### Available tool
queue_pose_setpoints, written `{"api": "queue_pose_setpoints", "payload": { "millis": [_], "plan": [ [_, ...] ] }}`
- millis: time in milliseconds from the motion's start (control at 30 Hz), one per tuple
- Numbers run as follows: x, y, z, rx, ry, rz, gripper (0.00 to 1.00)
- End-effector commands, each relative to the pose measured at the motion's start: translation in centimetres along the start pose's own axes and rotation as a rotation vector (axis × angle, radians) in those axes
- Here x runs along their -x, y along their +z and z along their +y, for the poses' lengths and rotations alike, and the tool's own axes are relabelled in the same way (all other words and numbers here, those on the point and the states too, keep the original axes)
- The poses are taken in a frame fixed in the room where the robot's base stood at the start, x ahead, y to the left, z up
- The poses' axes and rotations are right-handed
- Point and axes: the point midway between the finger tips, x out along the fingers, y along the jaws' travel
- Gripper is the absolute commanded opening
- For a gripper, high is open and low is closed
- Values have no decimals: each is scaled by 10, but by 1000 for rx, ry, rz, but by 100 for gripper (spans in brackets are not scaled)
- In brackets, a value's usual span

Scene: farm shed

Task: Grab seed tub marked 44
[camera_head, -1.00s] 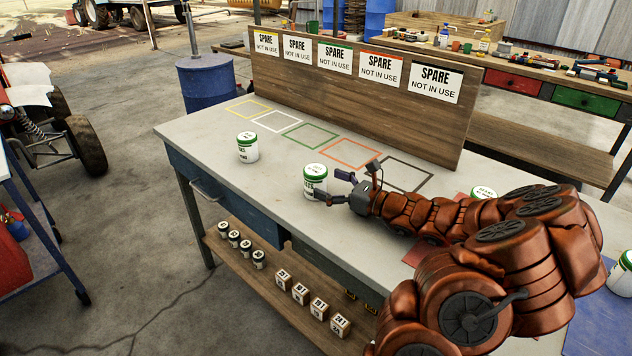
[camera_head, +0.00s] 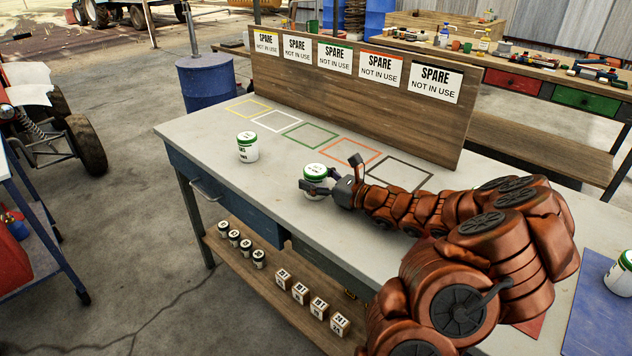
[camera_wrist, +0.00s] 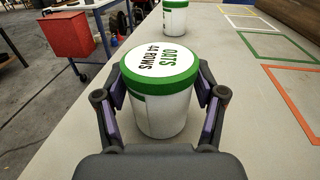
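A white seed tub with a green-rimmed lid (camera_head: 315,172) stands upright on the grey bench top. In the wrist view the lid of this tub (camera_wrist: 158,65) reads "OATS 44 ROWS". My gripper (camera_head: 326,184) is at the tub, low over the bench. In the wrist view my gripper (camera_wrist: 161,108) has one finger on each side of the tub, spread about its width. Small gaps seem to show beside the tub's wall, so the fingers look open around it. A second white and green tub (camera_head: 248,147) stands to the left; it also shows in the wrist view (camera_wrist: 176,18).
Coloured outline squares (camera_head: 310,137) lie along the bench before a wooden board (camera_head: 350,97) with several "SPARE NOT IN USE" signs. Another tub (camera_head: 620,272) stands on a blue mat (camera_head: 598,318) at the right. Small jars and blocks sit on the lower shelf (camera_head: 268,285).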

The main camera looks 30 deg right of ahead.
Motion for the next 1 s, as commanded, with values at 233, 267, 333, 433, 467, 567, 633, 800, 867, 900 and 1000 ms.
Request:
{"api": "queue_pose_setpoints", "payload": {
  "millis": [233, 267, 333, 433, 467, 567, 633, 800, 867, 900, 1000],
  "plan": [
    [0, 0, 0, 0, 0, 0, 40],
    [0, 0, 0, 0, 0, 0, 36],
    [0, 0, 0, 0, 0, 0, 29],
    [0, 0, 0, 0, 0, 0, 19],
    [0, 0, 0, 0, -1, 0, 19],
    [0, 0, 0, 0, -1, 0, 19],
    [0, 0, 0, 0, 0, 0, 19],
    [0, 5, 0, 1, 0, 0, 19],
    [0, 9, 0, 3, 0, 0, 19],
    [0, 12, 0, 2, 0, 0, 19],
    [0, 22, -1, 4, 0, -1, 19]
  ]
}}
